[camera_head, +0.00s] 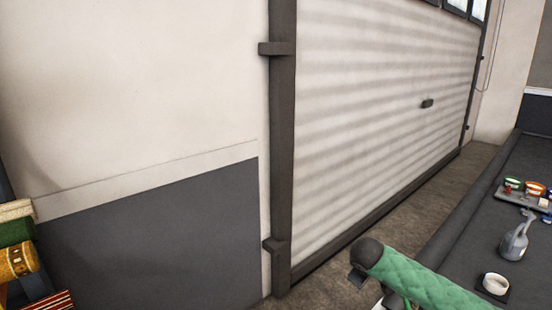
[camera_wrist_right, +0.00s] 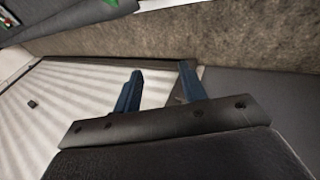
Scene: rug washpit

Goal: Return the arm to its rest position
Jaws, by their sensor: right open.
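My right gripper (camera_wrist_right: 160,67) shows in the right wrist view. Its two blue fingers stand apart with nothing between them, so it is open and empty. Beyond the fingers are the ribbed white door and the brown floor, seen at a tilt. I cannot clearly make out the right gripper in the head view. My left gripper is not in view.
The ribbed door (camera_head: 370,110) fills the middle, beside a two-tone wall (camera_head: 160,230).

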